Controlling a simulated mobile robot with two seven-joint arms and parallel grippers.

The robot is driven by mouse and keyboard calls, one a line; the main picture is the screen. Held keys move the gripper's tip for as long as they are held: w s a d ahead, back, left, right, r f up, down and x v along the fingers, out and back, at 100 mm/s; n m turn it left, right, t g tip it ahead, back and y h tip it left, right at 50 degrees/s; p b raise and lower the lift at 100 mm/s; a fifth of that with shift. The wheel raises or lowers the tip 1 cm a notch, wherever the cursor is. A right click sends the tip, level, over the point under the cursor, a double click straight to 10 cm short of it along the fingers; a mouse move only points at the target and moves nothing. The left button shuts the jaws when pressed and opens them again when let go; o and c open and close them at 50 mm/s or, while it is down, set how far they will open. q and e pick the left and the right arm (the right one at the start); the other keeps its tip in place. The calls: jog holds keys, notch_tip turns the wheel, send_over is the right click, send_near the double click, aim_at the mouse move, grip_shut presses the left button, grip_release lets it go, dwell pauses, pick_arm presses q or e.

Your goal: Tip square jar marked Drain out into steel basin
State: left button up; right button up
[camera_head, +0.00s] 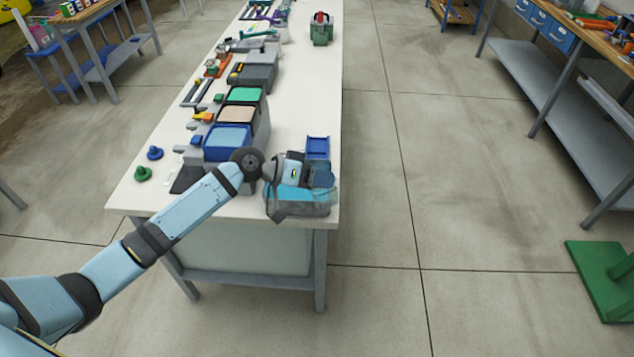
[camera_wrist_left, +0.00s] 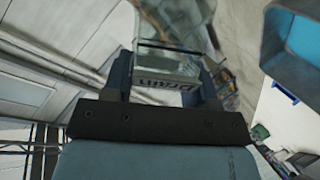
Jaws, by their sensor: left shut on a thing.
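My left gripper (camera_head: 291,184) reaches over the near right corner of the white bench. In the left wrist view its fingers (camera_wrist_left: 168,76) are shut on the clear square jar (camera_wrist_left: 172,32). The jar's label reads "Drain" and appears upside down in that view. The jar's contents and exact tilt are hard to make out. A grey container with bright blue inside (camera_head: 317,211) sits at the bench corner, partly hidden by the gripper. A grey-walled, blue-filled vessel (camera_wrist_left: 283,62) shows at the upper right of the wrist view, apart from the jar. I cannot tell whether either is the steel basin.
The white bench (camera_head: 300,105) holds a row of bins and small parts on its left side. A blue bin (camera_head: 229,136) stands just behind my arm. A blue holder (camera_head: 318,147) stands beyond the gripper. Open floor lies right of the bench.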

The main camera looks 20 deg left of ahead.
pick_arm(q)
jog(key=shift+w+a, duration=0.3)
jog(key=shift+a, duration=0.05)
jog(key=shift+r, duration=0.2)
jog(key=r+m+p, duration=0.1)
jog(key=p, duration=0.1)
jog(key=s+d+m+y+p, duration=0.1)
jog(key=p, duration=0.1)
jog(key=s+d+r+m+t+y+p, duration=0.1)
jog(key=p, duration=0.1)
jog(key=shift+r, duration=0.35)
jog(key=shift+s+d+r+m+t+y+p, duration=0.15)
jog(key=shift+s+d+m+t+y+p, duration=0.2)
jog(key=shift+m+t+y+p, duration=0.35)
